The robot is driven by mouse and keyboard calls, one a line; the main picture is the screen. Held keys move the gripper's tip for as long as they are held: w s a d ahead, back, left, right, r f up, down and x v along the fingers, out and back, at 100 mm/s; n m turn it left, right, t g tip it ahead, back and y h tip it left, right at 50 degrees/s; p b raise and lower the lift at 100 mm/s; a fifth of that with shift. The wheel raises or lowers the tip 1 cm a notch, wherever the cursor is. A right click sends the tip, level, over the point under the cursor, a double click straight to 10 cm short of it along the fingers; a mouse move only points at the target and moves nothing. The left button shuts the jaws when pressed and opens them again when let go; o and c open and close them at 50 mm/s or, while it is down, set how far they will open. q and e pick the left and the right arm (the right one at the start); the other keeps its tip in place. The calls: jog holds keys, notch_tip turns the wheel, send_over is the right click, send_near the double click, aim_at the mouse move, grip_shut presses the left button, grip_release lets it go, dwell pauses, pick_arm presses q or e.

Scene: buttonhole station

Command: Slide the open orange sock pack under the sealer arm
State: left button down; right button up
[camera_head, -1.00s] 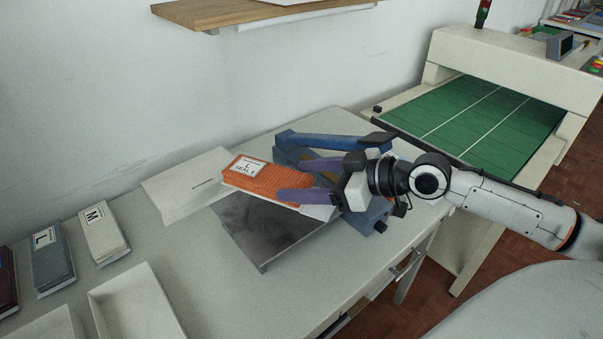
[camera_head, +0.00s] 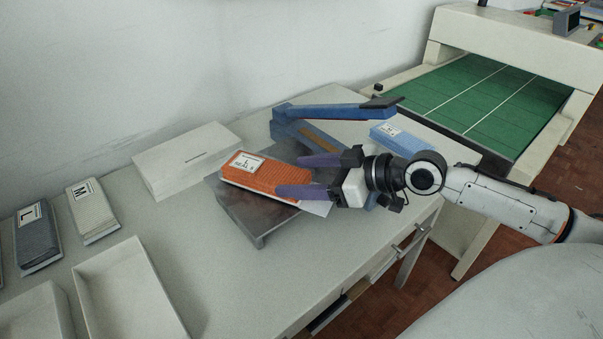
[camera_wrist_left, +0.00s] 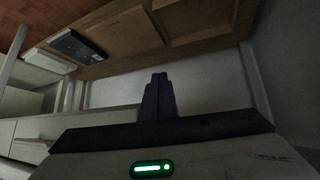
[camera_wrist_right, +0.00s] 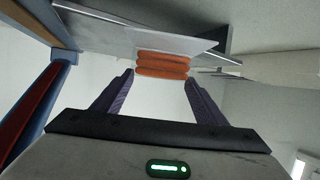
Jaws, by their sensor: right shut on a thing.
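The orange sock pack (camera_head: 262,178) has a white label and lies over the grey metal stand (camera_head: 262,232) in the head view. Whether it rests on the metal is hard to tell. Its clear film end shows at the right. My right gripper (camera_head: 307,176) is shut on the pack's right end, one purple finger on each side. In the right wrist view, orange folds (camera_wrist_right: 162,65) show between the fingers. The blue sealer (camera_head: 283,128) stands behind, its arm (camera_head: 335,111) raised. My left gripper (camera_wrist_left: 158,97) is shut and empty, outside the head view.
A blue pack (camera_head: 402,139) lies right of the sealer. A white box (camera_head: 187,160) stands left of the stand, with grey (camera_head: 37,235) and cream (camera_head: 91,212) packs and an empty white tray (camera_head: 128,295) farther left. A green conveyor (camera_head: 480,105) is at the right.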

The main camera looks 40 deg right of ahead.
jog(key=o, duration=1.2)
jog(key=shift+o, duration=0.2)
jog(key=shift+s+d, duration=0.25)
jog(key=shift+s, duration=0.2)
jog(key=v, duration=0.9)
jog(key=shift+r, duration=0.25)
jog(key=shift+s, duration=0.1)
